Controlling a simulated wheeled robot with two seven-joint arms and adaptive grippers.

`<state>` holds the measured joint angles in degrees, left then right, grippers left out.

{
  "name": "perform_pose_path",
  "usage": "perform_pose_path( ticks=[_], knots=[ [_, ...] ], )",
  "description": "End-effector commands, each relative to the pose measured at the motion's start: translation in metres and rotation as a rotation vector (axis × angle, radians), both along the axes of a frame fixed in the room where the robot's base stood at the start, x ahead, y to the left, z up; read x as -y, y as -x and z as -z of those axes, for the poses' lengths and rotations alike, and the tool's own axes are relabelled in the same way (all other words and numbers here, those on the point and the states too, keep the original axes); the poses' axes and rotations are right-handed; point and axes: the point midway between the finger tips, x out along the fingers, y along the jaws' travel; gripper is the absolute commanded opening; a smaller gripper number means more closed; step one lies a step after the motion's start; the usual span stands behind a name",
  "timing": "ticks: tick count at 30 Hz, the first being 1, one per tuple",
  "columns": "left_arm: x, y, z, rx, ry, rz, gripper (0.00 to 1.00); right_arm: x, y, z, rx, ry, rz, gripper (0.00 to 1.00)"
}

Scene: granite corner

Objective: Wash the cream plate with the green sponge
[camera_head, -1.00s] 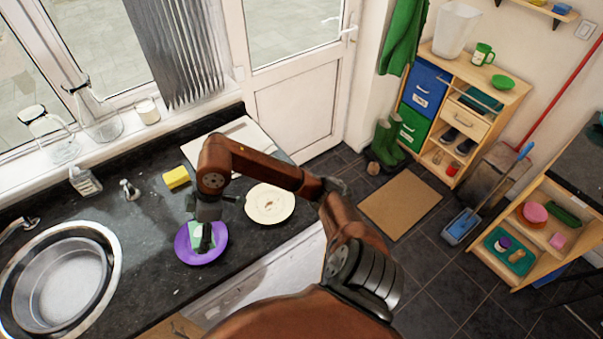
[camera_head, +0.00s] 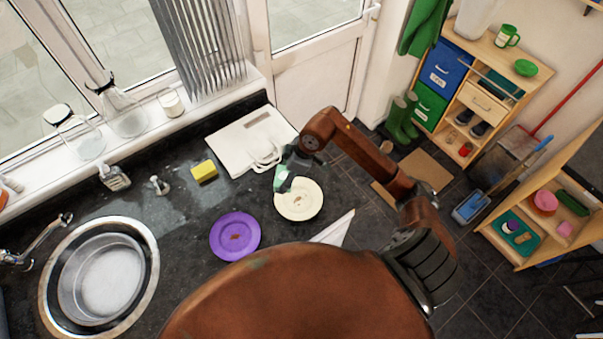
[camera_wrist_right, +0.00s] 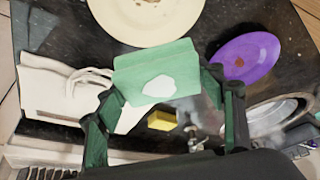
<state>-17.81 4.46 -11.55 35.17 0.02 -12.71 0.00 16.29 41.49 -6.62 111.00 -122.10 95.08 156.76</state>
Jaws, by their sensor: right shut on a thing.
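The cream plate (camera_head: 306,205) lies on the dark counter near its front edge, with a brown stain on it. It shows at the top of the right wrist view (camera_wrist_right: 140,28), cut by the frame. My right gripper (camera_head: 284,177) is shut on the green sponge (camera_wrist_right: 155,62), which has a white patch on its face. The sponge is at the left rim of the plate in the head view; I cannot tell whether it touches. The right gripper's fingers (camera_wrist_right: 160,98) flank the sponge in the wrist view. My left gripper is not in view.
A purple plate (camera_head: 235,225) with a brown mark lies left of the cream plate. A yellow sponge (camera_head: 204,171), a white drainer (camera_head: 235,140) and a soap bottle (camera_head: 113,177) stand behind. The round sink (camera_head: 148,270) is at left. Bare counter lies between sink and plates.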

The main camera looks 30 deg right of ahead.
Motion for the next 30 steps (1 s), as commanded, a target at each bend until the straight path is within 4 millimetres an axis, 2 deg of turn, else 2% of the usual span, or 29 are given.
perform_pose_path(
  ticks=[1, 3, 6, 9, 13, 16, 20, 30],
  knots=[
    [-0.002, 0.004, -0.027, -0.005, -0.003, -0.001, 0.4, 0.006, 0.004, -0.007, -0.009, -0.002, 0.011, 0.43],
    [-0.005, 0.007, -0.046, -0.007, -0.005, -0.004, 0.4, 0.012, 0.008, -0.001, -0.008, -0.002, 0.021, 0.43],
    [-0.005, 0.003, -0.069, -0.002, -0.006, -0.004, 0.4, 0.022, 0.015, 0.009, -0.007, -0.002, 0.03, 0.43],
    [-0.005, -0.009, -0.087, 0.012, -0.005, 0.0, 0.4, 0.03, 0.022, 0.018, -0.006, -0.001, 0.036, 0.43],
    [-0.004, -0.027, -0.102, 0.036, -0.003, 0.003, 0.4, 0.037, 0.03, 0.027, -0.003, -0.001, 0.038, 0.43],
    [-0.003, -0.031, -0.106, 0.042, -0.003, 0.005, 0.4, 0.039, 0.033, 0.032, 0.0, 0.0, 0.037, 0.43],
    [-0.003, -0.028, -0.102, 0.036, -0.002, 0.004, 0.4, 0.04, 0.034, 0.038, 0.002, 0.0, 0.036, 0.43],
    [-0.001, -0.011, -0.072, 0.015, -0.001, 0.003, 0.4, 0.04, 0.033, 0.063, 0.0, 0.0, 0.036, 0.43]
  ],
)
